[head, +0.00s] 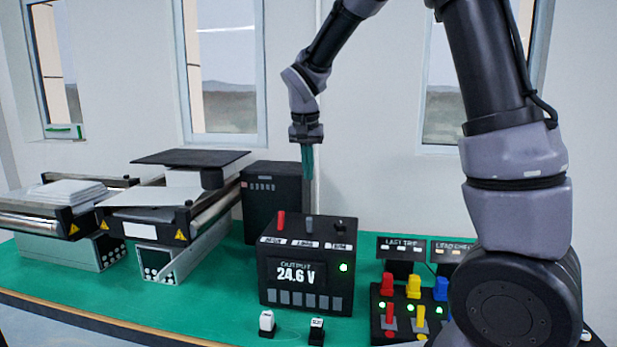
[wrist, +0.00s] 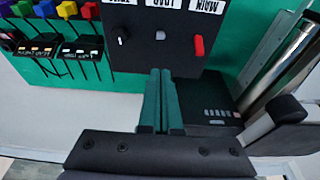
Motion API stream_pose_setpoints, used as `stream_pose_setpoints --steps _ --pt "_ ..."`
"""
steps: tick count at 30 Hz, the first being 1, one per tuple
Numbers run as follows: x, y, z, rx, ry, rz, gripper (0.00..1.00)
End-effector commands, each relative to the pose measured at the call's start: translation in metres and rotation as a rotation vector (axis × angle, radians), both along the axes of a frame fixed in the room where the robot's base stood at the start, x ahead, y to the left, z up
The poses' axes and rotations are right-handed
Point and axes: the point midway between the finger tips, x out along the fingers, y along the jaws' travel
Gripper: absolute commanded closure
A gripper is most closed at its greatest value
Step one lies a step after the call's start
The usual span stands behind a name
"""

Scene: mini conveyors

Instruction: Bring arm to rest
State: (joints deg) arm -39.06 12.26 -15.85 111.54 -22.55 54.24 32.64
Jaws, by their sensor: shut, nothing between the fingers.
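My gripper (head: 307,163) hangs pointing down in the head view, above and behind the black power unit with the display. Its greenish fingers are together with nothing between them. In the wrist view the gripper (wrist: 161,72) shows the two fingers side by side, pointing toward the power unit's top panel. The fingers appear apart from the power unit (head: 304,298). Its display reads 24.6 V, and a green light glows beside it. On its top are a red lever (head: 281,220), a grey lever (head: 309,224) and a dark knob (head: 338,224).
Two mini conveyors stand at the left, one with a white tray (head: 62,192). A black box (head: 272,196) stands behind the power unit. A panel of coloured switches (head: 402,318) is at the right. Two small blocks, one white (head: 267,321), sit in front. Green table (head: 200,310) is clear at front left.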

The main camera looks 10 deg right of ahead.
Motion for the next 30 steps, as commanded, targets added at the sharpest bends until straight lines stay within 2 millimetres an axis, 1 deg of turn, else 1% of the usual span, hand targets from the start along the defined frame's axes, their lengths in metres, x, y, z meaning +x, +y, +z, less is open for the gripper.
stream_pose_setpoints --steps 6,8,11,14,15,17,18,20,21,25,27,30 --pt "0.000 0.000 0.000 0.001 0.000 0.000 1.00" --pt "-0.001 -0.003 0.003 0.007 -0.002 -0.001 1.00" --pt "-0.010 -0.017 0.016 0.037 -0.010 -0.008 1.00" --pt "-0.027 -0.041 0.038 0.091 -0.027 -0.017 1.00" --pt "-0.037 -0.051 0.048 0.117 -0.039 -0.020 1.00" --pt "-0.054 -0.068 0.063 0.153 -0.059 -0.021 1.00" --pt "-0.066 -0.078 0.072 0.176 -0.075 -0.021 1.00" --pt "-0.085 -0.091 0.084 0.204 -0.101 -0.021 1.00" --pt "-0.098 -0.100 0.091 0.222 -0.121 -0.020 1.00" --pt "-0.140 -0.123 0.109 0.263 -0.193 -0.016 1.00" --pt "-0.163 -0.132 0.115 0.275 -0.236 -0.013 1.00" --pt "-0.191 -0.140 0.119 0.281 -0.292 -0.008 1.00"
